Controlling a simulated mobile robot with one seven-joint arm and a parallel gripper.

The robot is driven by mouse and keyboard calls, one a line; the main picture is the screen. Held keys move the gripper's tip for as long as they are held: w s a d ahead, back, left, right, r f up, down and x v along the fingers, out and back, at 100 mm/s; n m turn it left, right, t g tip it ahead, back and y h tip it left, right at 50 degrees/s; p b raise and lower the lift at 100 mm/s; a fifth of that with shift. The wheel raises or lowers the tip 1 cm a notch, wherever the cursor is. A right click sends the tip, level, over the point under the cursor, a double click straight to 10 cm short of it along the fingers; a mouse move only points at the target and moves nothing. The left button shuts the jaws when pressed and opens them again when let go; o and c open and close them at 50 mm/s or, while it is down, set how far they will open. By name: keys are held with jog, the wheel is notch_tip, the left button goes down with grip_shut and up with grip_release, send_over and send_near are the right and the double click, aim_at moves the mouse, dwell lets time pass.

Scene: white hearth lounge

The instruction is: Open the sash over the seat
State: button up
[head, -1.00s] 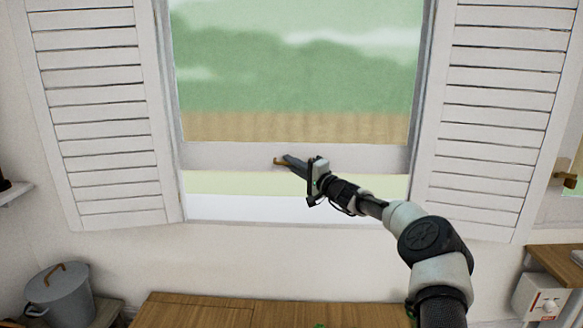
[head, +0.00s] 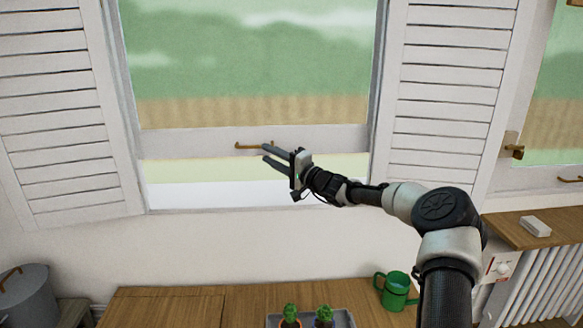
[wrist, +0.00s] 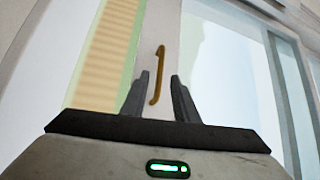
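The window sash (head: 335,139) over the wooden seat (head: 170,305) is raised partway, with a gap between its white bottom rail and the sill (head: 220,196). A brass handle (head: 246,147) is fixed on the rail. My gripper (head: 264,153) is in front of the rail at the handle's right end, fingers spread. In the wrist view, the handle (wrist: 157,80) appears between the two open fingertips (wrist: 159,75), with space on both sides. It looks free of them.
Louvred shutters (head: 55,110) stand open on both sides. A grey pot (head: 28,295) stands at left. A second window (head: 555,95) and a radiator (head: 535,285) are at right.

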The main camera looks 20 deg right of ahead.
jog(key=v, duration=0.9)
jog(key=shift+s, duration=0.25)
